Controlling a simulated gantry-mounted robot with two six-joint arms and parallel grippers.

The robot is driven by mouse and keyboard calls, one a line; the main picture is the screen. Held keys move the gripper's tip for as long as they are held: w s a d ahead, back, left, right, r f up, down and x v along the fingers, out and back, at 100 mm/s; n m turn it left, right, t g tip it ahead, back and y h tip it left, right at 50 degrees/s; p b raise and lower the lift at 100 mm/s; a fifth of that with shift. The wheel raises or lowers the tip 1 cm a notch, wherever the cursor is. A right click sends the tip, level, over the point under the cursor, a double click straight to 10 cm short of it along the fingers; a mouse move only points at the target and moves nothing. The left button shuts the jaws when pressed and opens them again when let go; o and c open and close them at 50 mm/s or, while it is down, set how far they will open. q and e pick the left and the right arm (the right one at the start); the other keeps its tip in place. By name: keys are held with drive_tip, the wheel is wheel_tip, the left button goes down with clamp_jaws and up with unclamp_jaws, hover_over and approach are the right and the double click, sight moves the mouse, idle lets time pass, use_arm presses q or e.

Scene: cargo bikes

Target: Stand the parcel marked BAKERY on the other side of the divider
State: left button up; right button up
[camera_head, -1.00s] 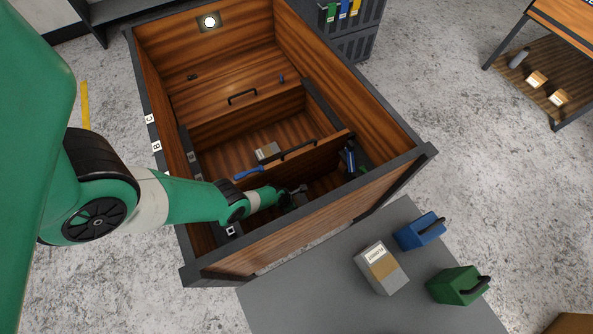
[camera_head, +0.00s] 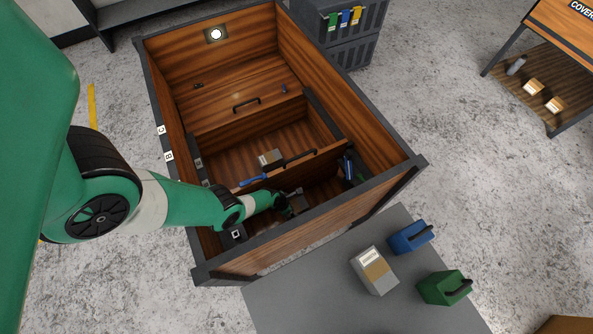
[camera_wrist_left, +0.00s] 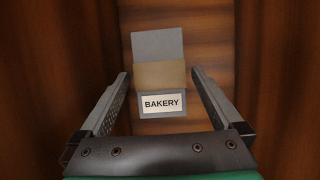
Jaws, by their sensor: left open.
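The BAKERY parcel (camera_wrist_left: 160,75) is a grey box with a tan band and a white label. In the left wrist view it shows between my left gripper's two fingers (camera_wrist_left: 158,80), with a gap on each side. In the head view my left gripper (camera_head: 289,207) reaches down into the near compartment of the wooden cargo box, open, and a grey part of the parcel (camera_head: 297,197) shows just beside it. The wooden divider (camera_head: 318,160), with a dark handle, stands beyond the gripper. My right gripper is in neither view.
Another grey and tan parcel (camera_head: 268,157) stands beyond the divider. A blue lever (camera_head: 253,181) is at the divider's left end, a blue-handled item (camera_head: 348,167) near its right. The box's front wall (camera_head: 315,237) is close.

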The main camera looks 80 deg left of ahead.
use_arm(q)
drive_tip(key=p+v, duration=0.4)
drive_tip(key=v, duration=0.2)
drive_tip(key=shift+w, duration=0.1)
drive_tip(key=shift+s+r+p, duration=0.25)
drive_tip(key=shift+r+p, duration=0.1)
drive_tip(key=shift+p, duration=0.1)
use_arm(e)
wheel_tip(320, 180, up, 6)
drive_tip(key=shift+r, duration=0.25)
use_arm(q)
drive_tip(key=shift+f, duration=0.1)
